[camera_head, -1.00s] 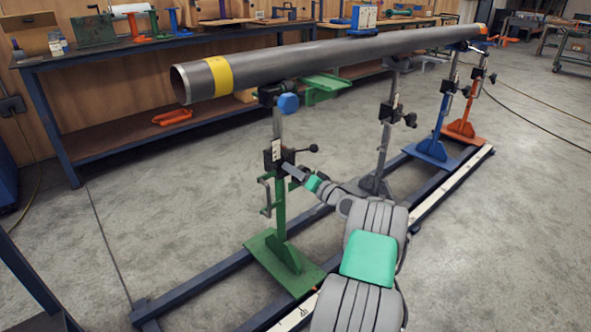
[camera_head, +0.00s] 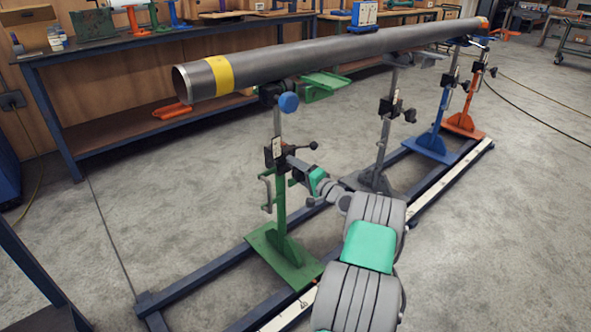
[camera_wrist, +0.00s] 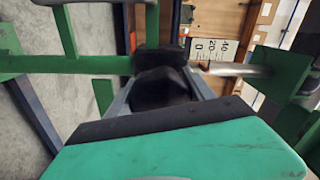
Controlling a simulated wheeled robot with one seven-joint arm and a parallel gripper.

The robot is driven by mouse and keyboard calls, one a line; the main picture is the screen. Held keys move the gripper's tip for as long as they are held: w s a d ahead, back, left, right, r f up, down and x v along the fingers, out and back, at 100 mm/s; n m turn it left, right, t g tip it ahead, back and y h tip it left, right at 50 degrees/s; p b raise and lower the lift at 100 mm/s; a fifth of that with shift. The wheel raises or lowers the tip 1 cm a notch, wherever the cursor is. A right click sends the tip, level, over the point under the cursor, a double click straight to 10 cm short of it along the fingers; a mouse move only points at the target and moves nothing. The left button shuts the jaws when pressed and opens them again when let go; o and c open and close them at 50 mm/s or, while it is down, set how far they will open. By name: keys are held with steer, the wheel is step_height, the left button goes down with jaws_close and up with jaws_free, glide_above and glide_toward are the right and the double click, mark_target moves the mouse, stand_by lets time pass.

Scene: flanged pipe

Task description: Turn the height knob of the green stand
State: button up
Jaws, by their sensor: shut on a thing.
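The green stand (camera_head: 281,215) is upright on the floor rails, under the left end of the pipe (camera_head: 330,58). A black clamp block with the height knob is partway up its post. In the wrist view the black knob (camera_wrist: 160,88) lies between my two fingers, which are shut on its sides. My gripper (camera_head: 292,160) reaches the stand's clamp from the right in the head view; its fingertips are small there. A scale plate (camera_wrist: 208,50) with numbers shows beside the post in the wrist view. The knob's far side is hidden.
A blue knob (camera_head: 288,103) sits higher on the green stand. A grey stand (camera_head: 380,150), a blue stand (camera_head: 435,140) and an orange stand (camera_head: 466,122) carry the pipe farther along. A workbench (camera_head: 60,120) stands behind. Open floor lies at right.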

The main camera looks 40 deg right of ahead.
mark_target(303, 175)
steer(key=o, duration=1.4)
steer(key=shift+c, duration=0.2)
steer(key=s+p, duration=0.2)
steer(key=s, duration=0.5)
steer(key=shift+s, duration=0.4)
